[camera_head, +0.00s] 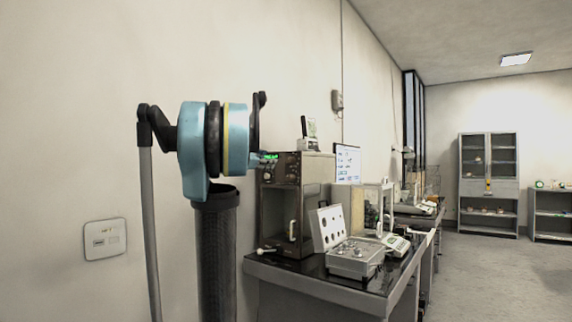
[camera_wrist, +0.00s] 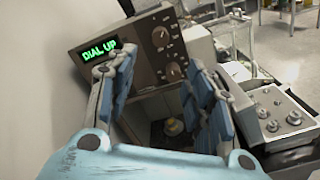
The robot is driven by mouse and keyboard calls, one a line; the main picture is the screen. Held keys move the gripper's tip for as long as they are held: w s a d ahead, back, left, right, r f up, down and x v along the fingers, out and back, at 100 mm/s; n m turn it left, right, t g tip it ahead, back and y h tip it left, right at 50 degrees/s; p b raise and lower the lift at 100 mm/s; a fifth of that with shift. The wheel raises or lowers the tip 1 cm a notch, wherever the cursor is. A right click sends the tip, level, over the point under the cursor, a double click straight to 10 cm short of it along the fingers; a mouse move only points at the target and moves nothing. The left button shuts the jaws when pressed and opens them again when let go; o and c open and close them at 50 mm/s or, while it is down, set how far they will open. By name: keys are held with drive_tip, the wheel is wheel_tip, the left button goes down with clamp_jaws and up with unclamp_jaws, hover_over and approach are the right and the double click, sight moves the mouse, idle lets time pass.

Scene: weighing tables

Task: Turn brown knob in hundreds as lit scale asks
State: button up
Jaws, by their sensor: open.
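The lit scale is a tall brown-grey balance (camera_head: 312,205) on the table. Its green display (camera_wrist: 100,48) reads "DIAL UP" in the wrist view. Right of the display, the front panel carries an upper dark knob (camera_wrist: 160,37) and a lower dark knob (camera_wrist: 174,71). Both look dark brown-grey, and I cannot tell which is the brown one. My gripper (camera_wrist: 160,68) is open and empty, its blue-padded fingers spread before the balance's front. The knobs show between and above the fingers, with no visible contact. In the head view my arm hides most of the gripper.
The balance's open chamber (camera_wrist: 150,103) holds a small brassy piece (camera_wrist: 173,127). A wall lies close on the left. The floor (camera_head: 490,275) at the right is clear.

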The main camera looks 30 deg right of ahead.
sight(288, 160)
drive_tip(key=shift+n, duration=0.7)
drive_tip(key=x, duration=1.6)
drive_tip(key=shift+d, duration=0.45)
